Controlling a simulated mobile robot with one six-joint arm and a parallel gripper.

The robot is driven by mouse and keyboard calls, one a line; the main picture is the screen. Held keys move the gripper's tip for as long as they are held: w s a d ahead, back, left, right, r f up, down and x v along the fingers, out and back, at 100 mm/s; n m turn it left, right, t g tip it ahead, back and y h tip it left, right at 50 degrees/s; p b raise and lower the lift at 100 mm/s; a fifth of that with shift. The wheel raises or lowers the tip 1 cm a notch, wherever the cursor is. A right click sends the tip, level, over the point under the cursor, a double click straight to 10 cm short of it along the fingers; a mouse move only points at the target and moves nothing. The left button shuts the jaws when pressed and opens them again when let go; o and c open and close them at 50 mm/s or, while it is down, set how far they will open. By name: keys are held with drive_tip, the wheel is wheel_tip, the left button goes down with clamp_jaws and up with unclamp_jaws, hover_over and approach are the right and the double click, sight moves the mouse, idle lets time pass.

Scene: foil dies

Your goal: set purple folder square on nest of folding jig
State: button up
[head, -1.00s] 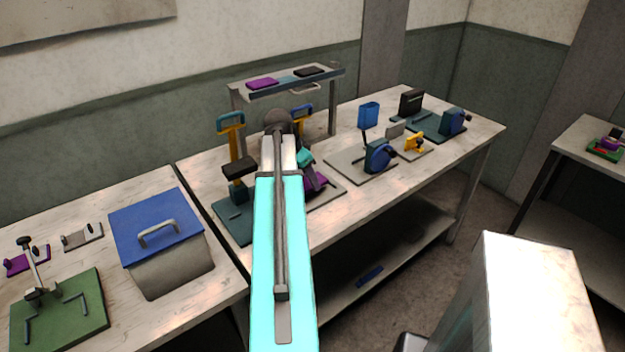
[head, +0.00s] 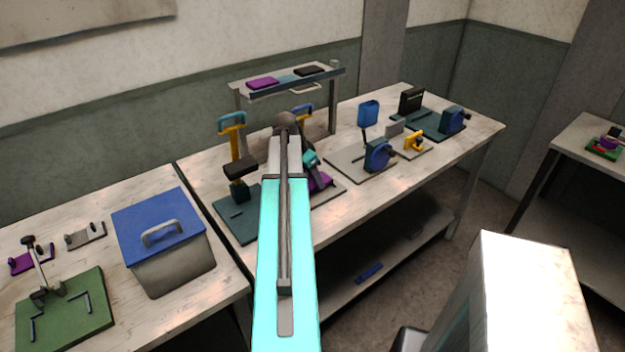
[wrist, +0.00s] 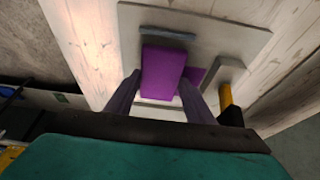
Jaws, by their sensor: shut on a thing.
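The purple folder (wrist: 163,70) is a flat block between my gripper's fingers (wrist: 160,80) in the wrist view. The fingers are shut on it, one on each side. It is over the grey plate of a jig (wrist: 258,42), near a dark grey bar (wrist: 165,32) on one side and an angled bar (wrist: 229,72) on another. A second purple surface shows at its right edge. I cannot tell whether the folder touches the plate. In the head view my arm hides most of this jig plate (head: 329,193); purple shows beside my teal gripper (head: 311,159).
A press (head: 238,170) stands left of my arm. A raised shelf (head: 290,91) holds a purple item (head: 263,83) and a black one. A blue-lidded bin (head: 160,225) is at left, a blue clamp jig (head: 378,155) at right.

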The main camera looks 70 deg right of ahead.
drive_tip(key=shift+f, duration=0.75)
drive_tip(key=shift+f, duration=0.15)
drive_tip(key=o, duration=1.2)
drive_tip(key=shift+c, duration=0.2)
drive_tip(key=shift+a+r, duration=0.1)
drive_tip(key=shift+r, duration=0.15)
drive_tip(key=b+v, duration=0.2)
drive_tip(key=v, duration=0.9)
drive_tip(key=shift+a+r, duration=0.15)
drive_tip(key=shift+r, duration=0.2)
drive_tip(key=shift+w, duration=0.1)
